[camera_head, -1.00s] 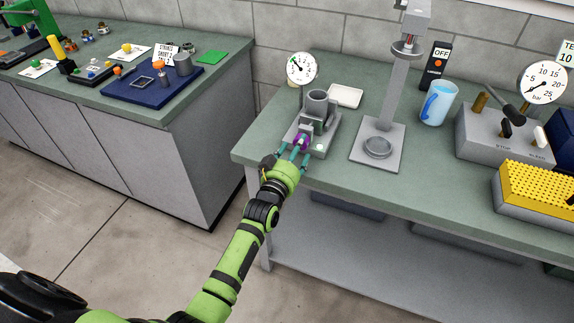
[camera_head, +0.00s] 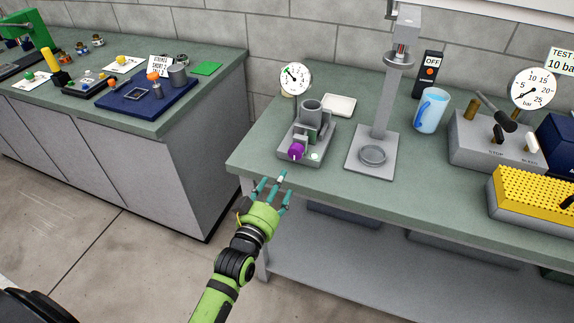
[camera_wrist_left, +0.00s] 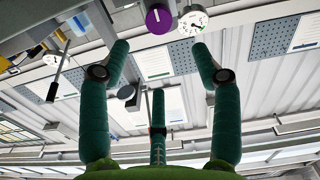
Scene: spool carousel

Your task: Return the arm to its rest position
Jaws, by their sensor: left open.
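My left arm, green with black joints, comes in from the lower left in the head view. Its gripper (camera_head: 272,187) is open and empty, with teal fingers spread in front of the right bench's front edge. The fingers also show spread in the left wrist view (camera_wrist_left: 158,90), with nothing between them. Beyond the fingertips, and apart from them, is a purple knob (camera_head: 296,151) on a small grey fixture (camera_head: 290,158) with a grey cup and a dial gauge (camera_head: 295,79). The purple knob is also at the top of the left wrist view (camera_wrist_left: 158,18). My right gripper is not in view.
The right bench (camera_head: 335,170) also holds a grey press stand (camera_head: 372,173), a blue mug (camera_head: 431,110), a valve box with a gauge (camera_head: 533,88) and a yellow perforated block (camera_head: 535,196). The left bench holds a blue tray (camera_head: 137,107).

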